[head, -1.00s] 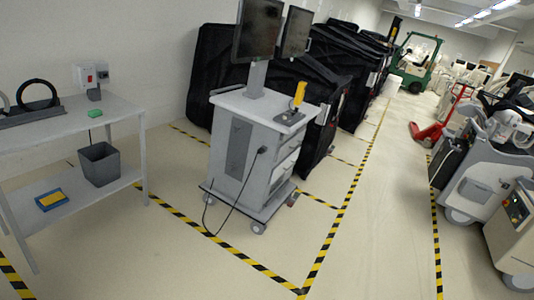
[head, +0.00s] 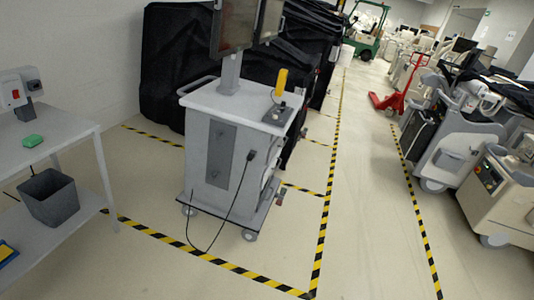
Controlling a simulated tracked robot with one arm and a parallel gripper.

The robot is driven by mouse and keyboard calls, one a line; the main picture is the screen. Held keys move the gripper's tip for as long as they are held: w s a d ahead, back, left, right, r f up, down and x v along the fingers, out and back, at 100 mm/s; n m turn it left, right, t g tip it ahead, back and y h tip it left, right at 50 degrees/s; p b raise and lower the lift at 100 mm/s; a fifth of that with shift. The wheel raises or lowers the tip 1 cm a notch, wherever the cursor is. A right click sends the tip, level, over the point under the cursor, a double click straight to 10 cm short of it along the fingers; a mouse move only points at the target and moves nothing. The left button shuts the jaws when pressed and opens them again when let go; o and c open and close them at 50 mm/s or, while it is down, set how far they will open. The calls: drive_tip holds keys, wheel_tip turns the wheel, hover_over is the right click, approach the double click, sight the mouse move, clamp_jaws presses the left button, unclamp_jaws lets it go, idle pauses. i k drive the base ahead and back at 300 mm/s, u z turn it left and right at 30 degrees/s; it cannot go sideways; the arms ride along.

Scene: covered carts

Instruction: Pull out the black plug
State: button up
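A small black plug (head: 251,156) sits on the back face of a grey wheeled cart (head: 207,165), right of a darker grey panel. A thin black cable (head: 225,221) hangs from it to the floor and loops towards the cart's left wheel. Whether the plug is fully seated is too small to tell. The cart carries two screens and a yellow handheld device (head: 280,82) on its top. My gripper is not in view.
At left stands a grey table (head: 68,133) with a green block (head: 33,141), a red-switched wall box (head: 14,94) behind it and a dark bin (head: 48,197) on its lower shelf. Black covered carts (head: 172,70) stand behind. Striped tape marks the clear floor in front.

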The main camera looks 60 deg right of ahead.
sight(249, 158)
drive_tip(key=z, duration=0.45)
drive_tip(key=i, duration=1.2)
drive_tip(key=z, duration=1.25)
drive_tip(key=i, duration=0.9)
drive_tip(key=z, duration=0.5)
drive_tip(key=k, duration=0.6)
drive_tip(key=z, duration=0.25)
drive_tip(key=i, duration=0.6)
drive_tip(key=u, duration=0.05)
